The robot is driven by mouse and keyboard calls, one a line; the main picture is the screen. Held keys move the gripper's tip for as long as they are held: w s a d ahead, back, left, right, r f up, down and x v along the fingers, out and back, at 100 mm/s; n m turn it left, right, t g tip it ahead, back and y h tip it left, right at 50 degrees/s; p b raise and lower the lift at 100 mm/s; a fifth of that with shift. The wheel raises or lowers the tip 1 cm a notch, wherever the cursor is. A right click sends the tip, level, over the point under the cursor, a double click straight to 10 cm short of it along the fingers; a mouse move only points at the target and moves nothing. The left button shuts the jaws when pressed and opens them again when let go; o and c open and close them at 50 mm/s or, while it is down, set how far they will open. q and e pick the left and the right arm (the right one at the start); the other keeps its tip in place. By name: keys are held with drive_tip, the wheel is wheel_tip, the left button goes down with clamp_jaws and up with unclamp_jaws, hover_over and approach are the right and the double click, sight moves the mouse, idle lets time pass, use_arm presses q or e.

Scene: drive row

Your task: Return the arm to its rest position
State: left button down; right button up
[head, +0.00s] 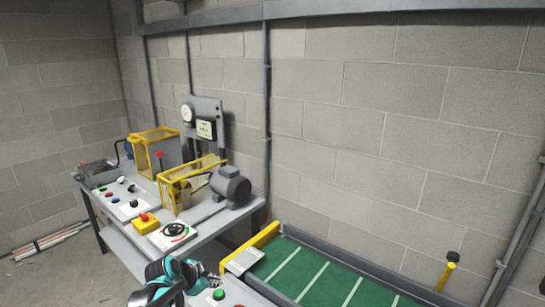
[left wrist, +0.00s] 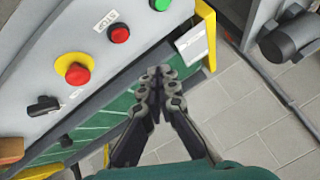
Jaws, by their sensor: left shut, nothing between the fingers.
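My left gripper (head: 205,279) is at the bottom of the head view, reaching in beside the near end of the grey workbench (head: 198,234). In the left wrist view the left gripper (left wrist: 158,72) has its fingertips together, with nothing between them. It points toward the edge of a light control panel (left wrist: 58,38) and appears apart from it. My right gripper is in neither view.
The panel carries a red mushroom button (left wrist: 76,72), a green button (left wrist: 160,4), a red button (left wrist: 119,34) and a black switch (left wrist: 43,106). A green conveyor (head: 310,276) lies right of the bench. A grey motor (head: 231,187) and yellow guards (head: 190,182) stand on the bench.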

use_arm(q)
drive_tip(key=s+r+n+y, duration=0.1)
drive_tip(key=s+n, duration=0.5)
drive_tip(key=s, duration=0.8)
drive_tip(key=s+r+n+y, duration=0.2)
drive_tip(key=s+n, duration=0.3)
drive_tip(key=s, duration=0.9)
drive_tip(key=shift+d+n+y, duration=0.4)
